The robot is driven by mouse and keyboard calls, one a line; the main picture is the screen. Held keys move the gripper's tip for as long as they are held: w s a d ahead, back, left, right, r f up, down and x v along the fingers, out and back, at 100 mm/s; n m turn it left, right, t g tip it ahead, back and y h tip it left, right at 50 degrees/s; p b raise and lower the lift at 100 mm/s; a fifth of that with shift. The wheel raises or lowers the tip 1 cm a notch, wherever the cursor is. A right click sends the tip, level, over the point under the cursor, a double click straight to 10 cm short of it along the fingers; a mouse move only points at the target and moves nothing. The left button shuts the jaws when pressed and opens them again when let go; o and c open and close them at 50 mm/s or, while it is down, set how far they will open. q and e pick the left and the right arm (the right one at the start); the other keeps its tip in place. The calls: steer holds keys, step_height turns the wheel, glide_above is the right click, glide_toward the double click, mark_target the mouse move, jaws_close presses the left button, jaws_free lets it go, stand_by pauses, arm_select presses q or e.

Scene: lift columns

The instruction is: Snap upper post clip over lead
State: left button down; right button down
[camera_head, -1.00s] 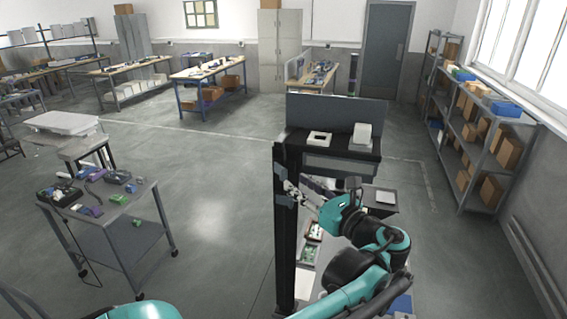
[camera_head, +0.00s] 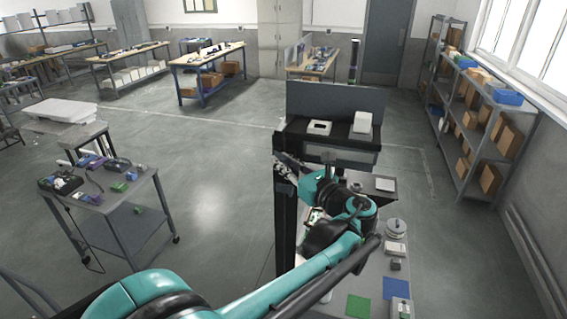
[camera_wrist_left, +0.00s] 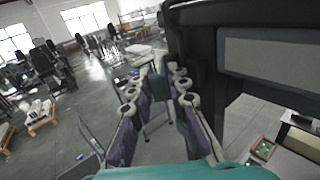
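A tall black post (camera_head: 285,225) stands in front of me at the near end of the bench, and it also shows in the left wrist view (camera_wrist_left: 190,50). My left gripper (camera_head: 288,164) is at the upper part of this post, small and partly lost against it. In the left wrist view my left gripper (camera_wrist_left: 163,78) has its two fingers apart, just left of the post. A small dark shape shows between the fingertips, too unclear to name. I cannot make out the clip or the lead. My right gripper is not in view.
The bench (camera_head: 375,270) right of the post holds a green mat (camera_head: 358,306), a blue mat (camera_head: 396,288) and small parts. A grey cart (camera_head: 112,215) with tools stands at left. A shelf rack (camera_head: 480,130) lines the right wall. Floor between cart and post is clear.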

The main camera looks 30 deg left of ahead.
arm_select(q)
steer(key=shift+s, duration=0.1)
steer(key=shift+w+d+f+n+g+y+b, duration=0.1)
steer(key=shift+w+n+g+y+b, duration=0.1)
steer(key=shift+n+g+b, duration=0.3)
steer(key=shift+w+d+f+n+g+y+b, duration=0.1)
steer(key=shift+w+n+g+y, duration=0.15)
steer(key=shift+g, duration=0.45)
steer(key=shift+r+n+g, duration=0.1)
steer(key=shift+n+g, duration=0.65)
steer(key=shift+g, duration=0.35)
steer(key=c, duration=1.6)
jaws_free()
steer(key=shift+s+r, duration=0.1)
steer(key=shift+s, duration=0.05)
